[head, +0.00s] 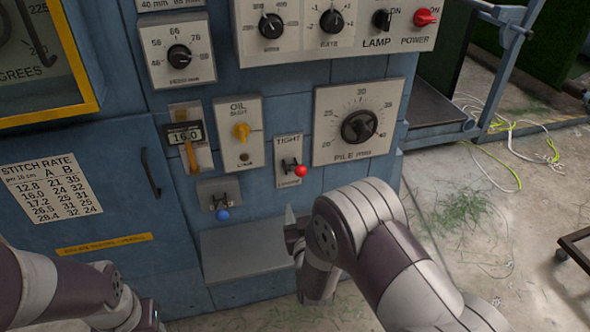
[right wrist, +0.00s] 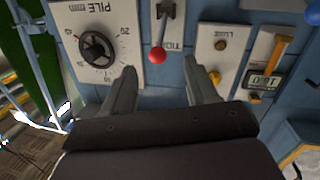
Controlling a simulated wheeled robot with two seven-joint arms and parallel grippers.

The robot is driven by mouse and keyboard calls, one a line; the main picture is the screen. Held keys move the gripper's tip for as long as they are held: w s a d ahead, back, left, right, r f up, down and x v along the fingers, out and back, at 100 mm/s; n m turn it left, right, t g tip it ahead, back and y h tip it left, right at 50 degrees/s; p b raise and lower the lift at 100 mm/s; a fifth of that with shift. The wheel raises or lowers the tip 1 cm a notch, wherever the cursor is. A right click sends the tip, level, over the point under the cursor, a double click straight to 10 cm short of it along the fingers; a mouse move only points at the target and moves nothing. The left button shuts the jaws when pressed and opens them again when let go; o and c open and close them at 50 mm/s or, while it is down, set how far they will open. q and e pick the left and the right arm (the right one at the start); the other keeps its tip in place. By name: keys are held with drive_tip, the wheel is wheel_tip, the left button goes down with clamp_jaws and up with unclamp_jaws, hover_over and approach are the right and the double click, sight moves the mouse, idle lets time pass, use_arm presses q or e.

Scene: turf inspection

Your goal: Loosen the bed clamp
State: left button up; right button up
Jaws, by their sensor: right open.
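The bed clamp is a small lever with a red ball knob (head: 300,170) on a pale plate (head: 288,148). The plate reads TIGHT at its top; its lower word is too small to read. The lever sticks out from the panel. My right gripper (head: 290,222) is below the clamp, partly hidden by its own arm. In the right wrist view, which is upside down, my right gripper (right wrist: 159,66) is open and empty. The red knob (right wrist: 158,55) shows between its fingertips, apart from both. My left arm is at the lower left; its gripper is out of view.
The PILE dial (head: 359,126) is right of the clamp and the yellow OIL knob (head: 241,131) left. A blue-knobbed lever (head: 222,214) sits lower left. A grey ledge (head: 240,249) juts out below. Cables (head: 515,150) lie on the floor at right.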

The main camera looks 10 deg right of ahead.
sight(301, 175)
drive_tip(key=shift+t, duration=0.4)
drive_tip(key=w, duration=0.4)
drive_tip(key=w+d+r, duration=0.1)
drive_tip(key=w, duration=0.3)
drive_tip(key=w+d, duration=0.1)
drive_tip(key=w, duration=0.3)
drive_tip(key=shift+w+d+r+b, duration=0.1)
drive_tip(key=shift+d+r+b, duration=0.05)
drive_tip(key=shift+r+b, duration=0.2)
